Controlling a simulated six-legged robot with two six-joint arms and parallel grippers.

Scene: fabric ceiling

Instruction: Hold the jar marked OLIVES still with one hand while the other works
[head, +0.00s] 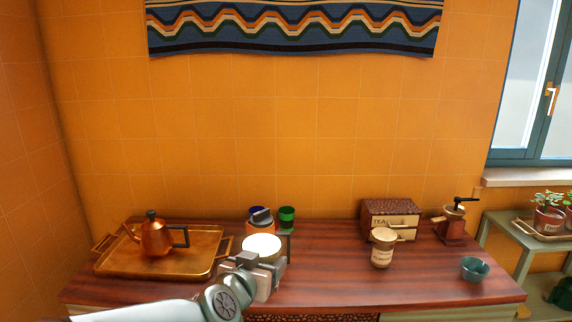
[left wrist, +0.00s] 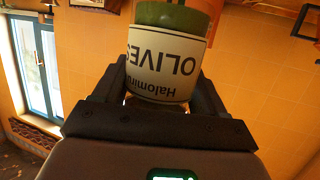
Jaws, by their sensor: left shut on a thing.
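The OLIVES jar (left wrist: 165,52) shows upside down in the left wrist view, with a white label and green glass. My left gripper (left wrist: 160,95) is shut around it, one dark finger on each side. In the head view the jar's pale round lid (head: 262,244) shows between the fingers of my left gripper (head: 262,256), over the front middle of the wooden counter (head: 340,287). The gripper hides the jar's lower part there, so I cannot tell whether it touches the counter. My right gripper is in neither view.
A copper pot (head: 156,238) stands on a tray (head: 110,266) at left.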

